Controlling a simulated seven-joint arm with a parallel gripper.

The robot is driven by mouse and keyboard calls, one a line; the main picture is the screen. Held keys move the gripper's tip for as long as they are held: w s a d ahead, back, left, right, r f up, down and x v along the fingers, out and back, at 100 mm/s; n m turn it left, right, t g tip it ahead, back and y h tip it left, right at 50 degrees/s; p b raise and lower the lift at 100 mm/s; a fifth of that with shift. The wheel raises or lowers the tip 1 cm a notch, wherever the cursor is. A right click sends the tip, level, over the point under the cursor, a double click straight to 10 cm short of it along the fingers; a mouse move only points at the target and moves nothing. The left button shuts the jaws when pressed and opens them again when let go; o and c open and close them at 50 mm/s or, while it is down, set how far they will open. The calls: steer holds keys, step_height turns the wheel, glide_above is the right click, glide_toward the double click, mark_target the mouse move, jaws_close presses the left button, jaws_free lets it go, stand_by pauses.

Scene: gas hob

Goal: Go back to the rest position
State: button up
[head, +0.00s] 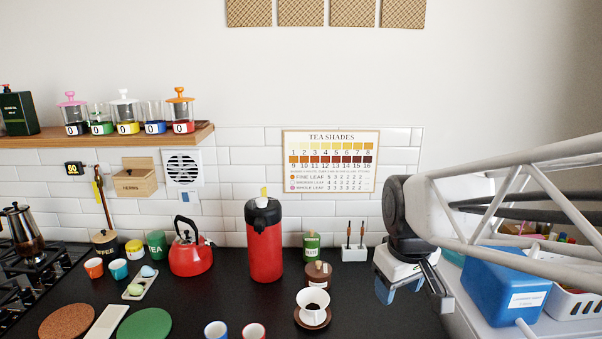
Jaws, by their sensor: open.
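My gripper (414,287) hangs at the right end of the dark counter, fingers pointing down. Its jaws are apart and I see nothing between them. It is right of the white dripper cup (313,300) and in front of the small white holder (354,254), touching neither as far as I can tell. My white lattice arm reaches in from the right edge and hides part of the wall and the right-hand counter.
On the dark counter (190,300) stand a red flask (264,245), a red kettle (190,255), a brown jar (318,275) and several cups. A blue box (506,285) and a white basket (573,304) are at right. A gas hob (35,275) is at left, below a wooden shelf (110,137).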

steer(key=s+d+f+m, duration=0.1)
steer(key=s+m, duration=0.3)
steer(key=s, duration=0.8)
steer(key=shift+s+d+f+m+t, duration=0.15)
steer(key=shift+s+f+m+t, duration=0.2)
steer(key=shift+f, duration=0.35)
